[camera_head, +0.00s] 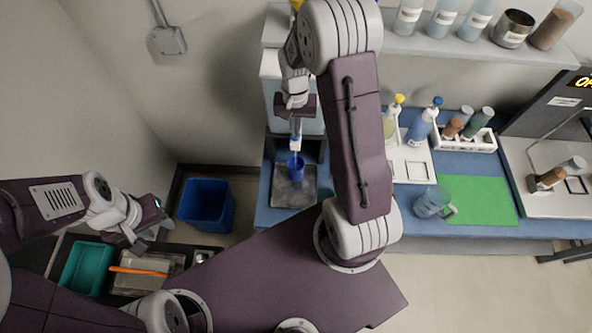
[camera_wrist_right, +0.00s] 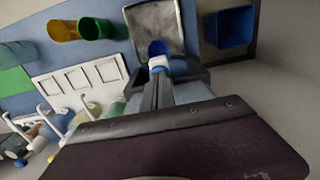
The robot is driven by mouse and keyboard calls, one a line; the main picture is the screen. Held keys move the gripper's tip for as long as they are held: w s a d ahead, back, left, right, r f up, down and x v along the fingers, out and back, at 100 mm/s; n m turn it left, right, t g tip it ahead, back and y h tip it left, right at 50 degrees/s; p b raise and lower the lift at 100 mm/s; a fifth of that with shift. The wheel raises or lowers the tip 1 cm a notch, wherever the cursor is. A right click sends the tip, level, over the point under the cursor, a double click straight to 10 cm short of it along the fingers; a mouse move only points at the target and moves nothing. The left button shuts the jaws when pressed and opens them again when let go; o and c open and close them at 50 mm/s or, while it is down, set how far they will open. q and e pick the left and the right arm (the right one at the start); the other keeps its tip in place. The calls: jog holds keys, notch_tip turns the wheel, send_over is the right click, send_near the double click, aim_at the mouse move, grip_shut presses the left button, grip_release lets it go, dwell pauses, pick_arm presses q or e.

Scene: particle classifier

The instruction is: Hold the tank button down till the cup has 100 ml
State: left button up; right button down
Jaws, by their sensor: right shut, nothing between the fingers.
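The tank (camera_head: 271,98) is a pale blue box at the back of the blue bench, partly hidden by my right arm. Its white and blue tap (camera_head: 295,145) also shows in the right wrist view (camera_wrist_right: 158,64). My right gripper (camera_head: 296,134) is shut and empty, pointing down with its tips at the tap; contact with the button cannot be told. The blue cup (camera_head: 295,168) stands below the tap on a grey tray (camera_head: 290,190); it also shows in the right wrist view (camera_wrist_right: 158,47). Its liquid level is not visible. My left gripper (camera_head: 146,231) is far left, apart from the tank; its jaws are unclear.
A blue bin (camera_head: 206,205) stands left of the bench. A teal tray (camera_head: 88,268) lies near my left gripper. Right of the tank are a white bottle tray (camera_head: 411,165), a clear jug (camera_head: 432,202) and a green mat (camera_head: 485,203). A shelf (camera_head: 430,45) holds several jars.

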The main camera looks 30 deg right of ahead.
jog(key=shift+r, duration=0.1)
notch_tip(320, 180, up, 7)
jog(key=p, duration=0.6)
dwell(0.9)
